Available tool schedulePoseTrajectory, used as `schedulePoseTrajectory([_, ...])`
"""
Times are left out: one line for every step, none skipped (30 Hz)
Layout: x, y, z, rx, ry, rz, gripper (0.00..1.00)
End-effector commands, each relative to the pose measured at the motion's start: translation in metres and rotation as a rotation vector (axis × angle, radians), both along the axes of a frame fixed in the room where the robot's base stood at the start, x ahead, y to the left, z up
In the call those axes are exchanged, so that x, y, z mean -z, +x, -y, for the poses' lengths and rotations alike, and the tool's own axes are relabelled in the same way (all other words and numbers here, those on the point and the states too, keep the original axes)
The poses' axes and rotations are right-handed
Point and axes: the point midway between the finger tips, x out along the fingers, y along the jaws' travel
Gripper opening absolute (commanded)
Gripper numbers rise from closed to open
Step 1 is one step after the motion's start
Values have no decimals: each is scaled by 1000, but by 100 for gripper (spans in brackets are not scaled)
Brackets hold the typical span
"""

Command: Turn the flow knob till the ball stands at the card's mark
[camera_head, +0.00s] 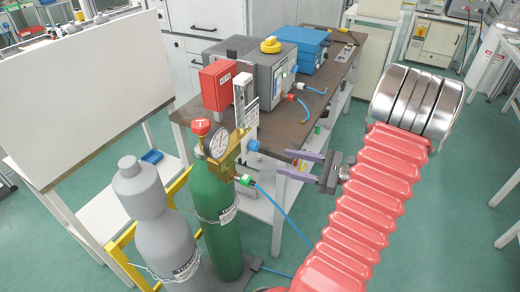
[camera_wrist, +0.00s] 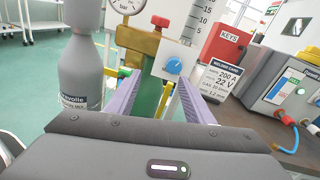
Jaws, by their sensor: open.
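The blue flow knob (camera_wrist: 174,66) with a white pointer mark sits on a white plate in the wrist view; it also shows in the head view (camera_head: 253,146) on the brass regulator. The clear flow tube (camera_wrist: 201,18) with printed numbers rises above it; I cannot make out the ball. The white welding card (camera_wrist: 221,86) stands right of the knob, reading 200 A and 22 V; its smaller print is hard to read. My gripper (camera_head: 285,164) is open and empty, its purple fingers pointing at the knob with a gap between. In the wrist view the fingertips (camera_wrist: 159,77) reach just below the knob.
The green cylinder (camera_head: 213,205) carries the gauge (camera_head: 218,142) and a red valve top (camera_head: 201,127). A grey cylinder (camera_head: 168,235) stands left. The workbench (camera_head: 315,110) behind holds a red KEYS box (camera_head: 219,85) and welding machine (camera_head: 262,72). A blue hose (camera_head: 275,210) hangs below my gripper.

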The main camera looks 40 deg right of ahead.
Motion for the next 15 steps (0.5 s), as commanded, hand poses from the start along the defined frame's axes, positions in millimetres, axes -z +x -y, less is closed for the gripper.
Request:
schedulePoseTrajectory([4,-6,12,37,27,11,48])
schedulePoseTrajectory([5,-9,17,56,39,18,48])
schedulePoseTrajectory([6,-12,22,73,50,25,48])
schedulePoseTrajectory([7,-13,25,83,56,29,48])
schedulePoseTrajectory([7,-14,28,90,62,33,48])
schedulePoseTrajectory([8,-15,30,97,65,35,48])
schedulePoseTrajectory([8,-16,30,99,66,36,48])
schedulePoseTrajectory([8,-16,30,100,66,36,48])
schedulePoseTrajectory([7,-16,30,99,66,36,48])
schedulePoseTrajectory([7,-16,30,99,65,37,48])
schedulePoseTrajectory([7,-15,30,98,65,36,48])
schedulePoseTrajectory([7,-15,30,98,65,36,48])
schedulePoseTrajectory([7,-15,30,98,65,36,48])
schedulePoseTrajectory([7,-15,30,98,65,36,48])
schedulePoseTrajectory([7,-15,30,97,65,35,48])
